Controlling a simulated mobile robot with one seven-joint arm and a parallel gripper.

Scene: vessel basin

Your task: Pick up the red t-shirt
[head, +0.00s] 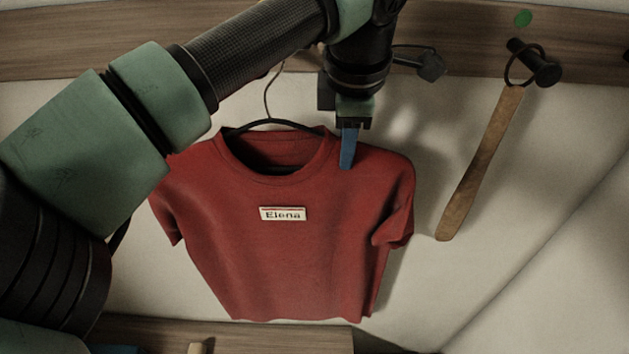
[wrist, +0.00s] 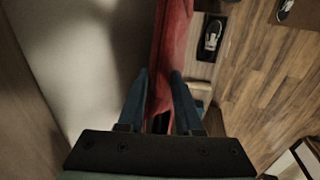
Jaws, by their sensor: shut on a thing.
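The red t-shirt (head: 290,245) hangs on a dark hanger (head: 268,123) against the pale wall, with a name tag (head: 283,214) reading "Elena" on its chest. My gripper (head: 347,160) is at the shirt's shoulder, right of the neck opening, pointing down. In the wrist view the red cloth (wrist: 172,55) runs between the two blue fingers, and my gripper (wrist: 160,95) is shut on it. My arm hides the top of the hanger hook, so I cannot tell whether it is still on a peg.
A wooden board (head: 470,40) with dark pegs crosses the wall above. A brown strap-like item (head: 480,165) hangs from the right peg (head: 535,63). A wooden ledge (head: 240,337) lies below the shirt.

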